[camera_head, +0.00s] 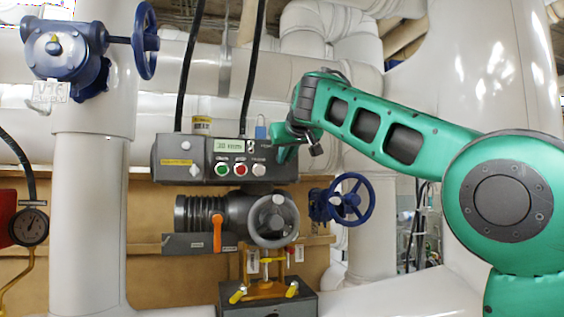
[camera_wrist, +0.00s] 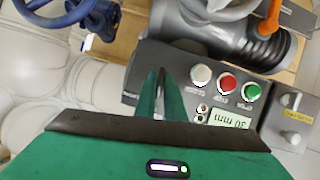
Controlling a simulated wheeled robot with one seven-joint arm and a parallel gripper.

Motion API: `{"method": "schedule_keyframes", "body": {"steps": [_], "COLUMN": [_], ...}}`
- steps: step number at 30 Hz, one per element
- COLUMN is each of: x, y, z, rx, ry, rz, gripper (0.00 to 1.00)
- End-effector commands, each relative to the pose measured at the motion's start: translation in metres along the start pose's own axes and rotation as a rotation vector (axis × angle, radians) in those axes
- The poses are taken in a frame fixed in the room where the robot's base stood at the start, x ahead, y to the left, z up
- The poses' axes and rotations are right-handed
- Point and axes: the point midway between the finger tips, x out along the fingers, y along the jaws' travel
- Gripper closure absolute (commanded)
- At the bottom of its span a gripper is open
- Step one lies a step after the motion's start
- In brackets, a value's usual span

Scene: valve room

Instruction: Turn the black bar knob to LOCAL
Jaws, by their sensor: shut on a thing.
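The dark control box (camera_head: 170,155) carries a "30 mm" display (camera_head: 228,145) and green, red and white push buttons. My green gripper (camera_head: 283,153) is at the right end of its front face. In the wrist view the two fingers (camera_wrist: 161,84) are closed together over the box face (camera_wrist: 130,84), beside the white button (camera_wrist: 201,75). They are shut on the black bar knob, which they almost wholly hide. I cannot tell the knob's angle, and no LOCAL mark can be read.
Below the box is a grey actuator with a handwheel (camera_head: 273,220) and an orange lever (camera_head: 217,232). A blue handwheel (camera_head: 352,200) stands to the right, close under my arm. Two black cables rise from the box top. White pipes surround the area.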

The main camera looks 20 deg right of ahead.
Motion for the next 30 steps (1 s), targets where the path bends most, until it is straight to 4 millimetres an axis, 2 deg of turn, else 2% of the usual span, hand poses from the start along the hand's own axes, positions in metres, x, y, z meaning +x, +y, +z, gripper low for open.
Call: {"method": "schedule_keyframes", "body": {"steps": [18, 30], "x": [0.001, 0.0015], "y": [-0.0059, -0.007], "z": [0.0016, 0.0022], "rx": [-0.533, -0.758], "ry": [0.0, 0.001], "rz": [0.218, 0.31], "gripper": [1.0, 1.0]}}
